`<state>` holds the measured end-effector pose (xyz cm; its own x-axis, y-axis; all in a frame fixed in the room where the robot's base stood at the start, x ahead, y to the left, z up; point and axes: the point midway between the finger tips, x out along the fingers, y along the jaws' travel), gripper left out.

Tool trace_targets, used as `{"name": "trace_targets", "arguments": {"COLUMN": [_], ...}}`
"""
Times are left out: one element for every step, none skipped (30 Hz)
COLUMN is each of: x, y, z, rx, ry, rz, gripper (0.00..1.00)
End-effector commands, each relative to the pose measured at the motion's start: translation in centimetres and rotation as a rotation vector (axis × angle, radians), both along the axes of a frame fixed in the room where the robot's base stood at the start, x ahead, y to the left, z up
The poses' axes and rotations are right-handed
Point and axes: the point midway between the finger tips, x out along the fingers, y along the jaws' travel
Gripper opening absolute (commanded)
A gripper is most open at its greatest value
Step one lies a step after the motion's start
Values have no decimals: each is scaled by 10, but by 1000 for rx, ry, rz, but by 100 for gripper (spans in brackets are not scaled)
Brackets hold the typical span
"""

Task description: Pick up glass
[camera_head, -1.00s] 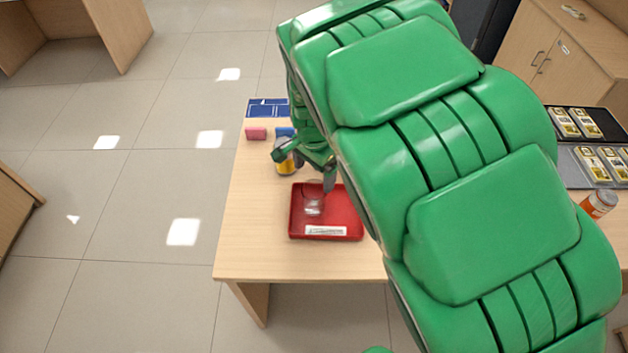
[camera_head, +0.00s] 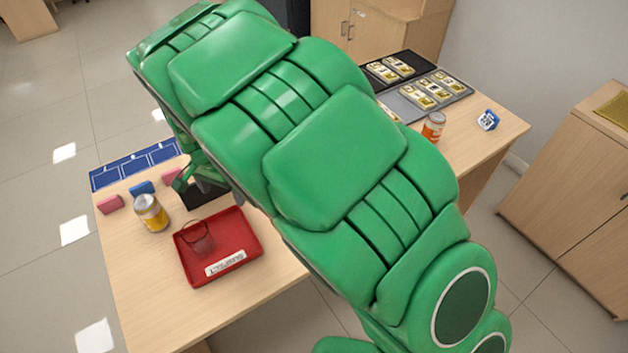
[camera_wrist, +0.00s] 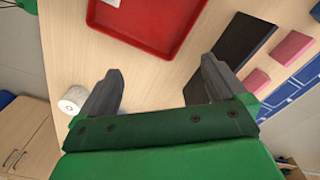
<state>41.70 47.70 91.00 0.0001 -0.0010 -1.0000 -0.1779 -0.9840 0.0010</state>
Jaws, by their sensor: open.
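A clear glass (camera_head: 198,238) stands in the left part of a red tray (camera_head: 252,222) on the wooden counter in the head view. In the wrist view the red tray (camera_wrist: 150,22) is at the top edge, and the glass does not show there. My gripper (camera_wrist: 160,85) is open and empty, its two dark fingers apart above bare wood. In the head view my green arm crosses the counter and hides most of the gripper, which is behind the tray, near a black mat.
A yellow-labelled jar (camera_head: 151,213) stands left of the tray. Pink and blue blocks (camera_head: 110,204) and a blue grid mat (camera_head: 135,165) lie behind it. An orange-labelled jar (camera_head: 433,126) and dark trays of cards (camera_head: 425,92) are at the right. A white roll (camera_wrist: 73,100) shows in the wrist view.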

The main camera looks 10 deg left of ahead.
Motion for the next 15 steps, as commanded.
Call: {"name": "trace_targets", "arguments": {"x": [18, 27, 39, 48, 57, 69, 77, 86, 96, 104, 112, 121, 128, 134, 142], "y": [-14, -22, -32, -40, -49, -60, -68, -77, -89, -99, -108, -120, -129, -138, -149], "z": [-3, -5, -7, -9, -11, -13, -15, -16, -19, -21, -22, -25, -26, -28, -30], "rx": [-1, -2, -2, -2, -1, -1, -1, 0, 0, 0, 0, 0, 0, 0, 0], "ry": [1, 1, 1, 1, 1, 2, 2, 2, 1, 1, 1, 1, 1, 1, 1], "rz": [-38, -60, -87, -108, -130, -157, -178, -199, -226, -246, -267, -293, -313, -332, -355], "gripper": [98, 98, 98, 98, 98, 98, 98, 98, 98, 98, 98, 98, 98, 98, 98]}}
